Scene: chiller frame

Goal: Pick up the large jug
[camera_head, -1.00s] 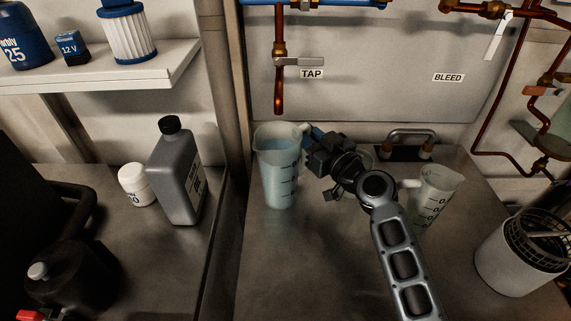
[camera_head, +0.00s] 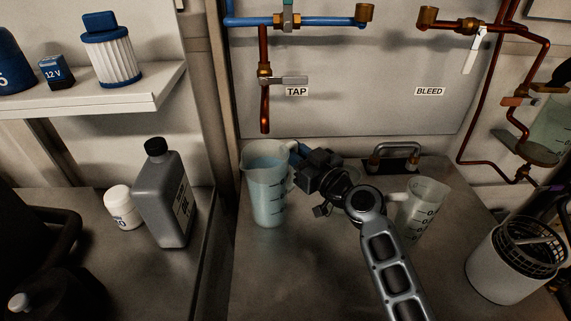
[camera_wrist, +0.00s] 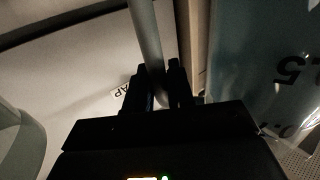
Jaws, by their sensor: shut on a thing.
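The large jug (camera_head: 262,200) is translucent with dark marks and bluish contents. It is upright at the back left of the right-hand metal bench, below and near the tap pipe. My gripper (camera_head: 297,160) is at its right side, shut on the handle. In the wrist view, the fingers (camera_wrist: 156,88) close around the pale handle bar (camera_wrist: 147,45), and the jug's wall (camera_wrist: 262,60) with inverted marks fills the right side. The jug's base looks to be at bench level; I cannot tell whether it touches.
A smaller jug (camera_head: 428,205) stands right of my arm. A white basket-topped container (camera_head: 500,275) is at the right. The copper tap outlet (camera_head: 265,115) hangs above the large jug. A grey bottle (camera_head: 165,205) and white tub (camera_head: 122,210) stand left of the post.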

